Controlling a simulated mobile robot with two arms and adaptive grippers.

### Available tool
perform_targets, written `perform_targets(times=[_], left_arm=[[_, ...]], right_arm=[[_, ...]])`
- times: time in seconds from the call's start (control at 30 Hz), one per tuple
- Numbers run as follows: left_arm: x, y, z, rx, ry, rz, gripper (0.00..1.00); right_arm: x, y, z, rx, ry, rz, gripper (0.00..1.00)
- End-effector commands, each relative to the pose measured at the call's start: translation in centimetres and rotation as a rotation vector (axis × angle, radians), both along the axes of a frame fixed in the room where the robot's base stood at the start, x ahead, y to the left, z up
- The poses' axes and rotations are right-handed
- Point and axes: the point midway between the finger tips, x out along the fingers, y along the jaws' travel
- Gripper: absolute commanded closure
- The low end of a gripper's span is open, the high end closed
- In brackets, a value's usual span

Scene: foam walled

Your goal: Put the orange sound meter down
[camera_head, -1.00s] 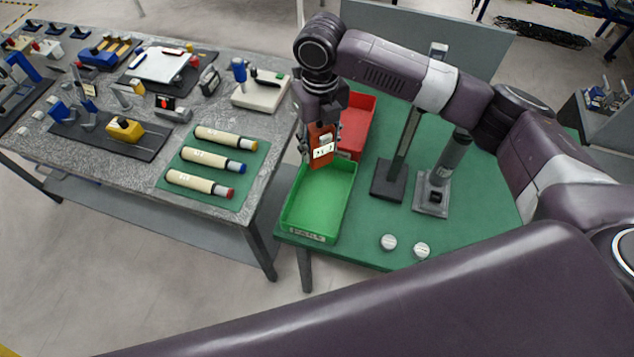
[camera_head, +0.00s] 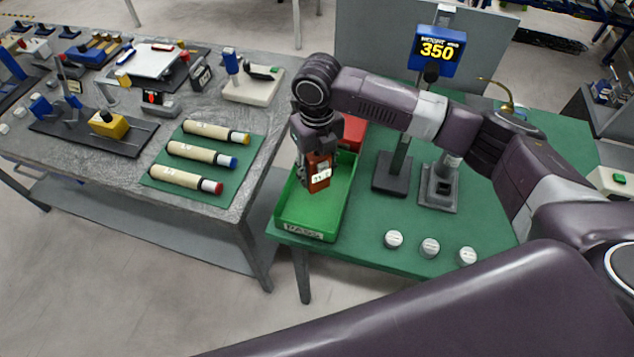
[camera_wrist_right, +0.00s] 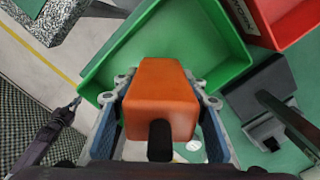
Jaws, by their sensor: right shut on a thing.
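The orange sound meter (camera_head: 319,170) is held in my right gripper (camera_head: 314,160), which is shut on it. In the head view it hangs upright over the green tray (camera_head: 338,215), with its lower end inside the tray's outline. I cannot tell whether it touches the tray floor. In the right wrist view the orange sound meter (camera_wrist_right: 162,95) sits between the two blue-padded fingers, with the green tray (camera_wrist_right: 205,50) behind it. My left gripper is not in view.
A red tray (camera_head: 352,134) stands behind the green one. Stands with grey bases (camera_head: 438,195) and several white round pieces (camera_head: 394,239) are to the right on the green table. A grey bench (camera_head: 240,130) with tools and foam tubes (camera_head: 202,154) is at left.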

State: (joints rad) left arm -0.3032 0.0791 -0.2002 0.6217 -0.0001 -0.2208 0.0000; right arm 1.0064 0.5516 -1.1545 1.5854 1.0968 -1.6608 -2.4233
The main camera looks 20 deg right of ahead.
Motion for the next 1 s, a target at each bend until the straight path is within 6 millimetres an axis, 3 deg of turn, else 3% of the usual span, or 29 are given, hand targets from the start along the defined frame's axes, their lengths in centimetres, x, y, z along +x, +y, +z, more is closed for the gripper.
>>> perform_targets(times=[0.03,0.23,0.67,0.7,0.87,1.0], left_arm=[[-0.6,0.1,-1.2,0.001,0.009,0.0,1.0],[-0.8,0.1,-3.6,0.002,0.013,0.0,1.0],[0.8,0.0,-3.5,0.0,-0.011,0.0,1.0],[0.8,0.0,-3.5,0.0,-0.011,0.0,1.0],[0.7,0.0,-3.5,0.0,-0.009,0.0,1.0],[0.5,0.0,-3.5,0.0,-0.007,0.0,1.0]], right_arm=[[0.0,0.0,-1.1,0.0,0.0,0.0,0.95],[0.0,0.0,-3.5,0.0,-0.001,0.0,0.95],[0.0,0.0,-3.7,0.0,0.0,0.0,0.95],[0.0,0.0,-3.9,0.0,0.001,0.0,0.59],[0.0,0.0,-3.8,0.0,0.001,0.0,0.43],[0.0,0.0,-3.8,0.0,0.001,0.0,0.43]])
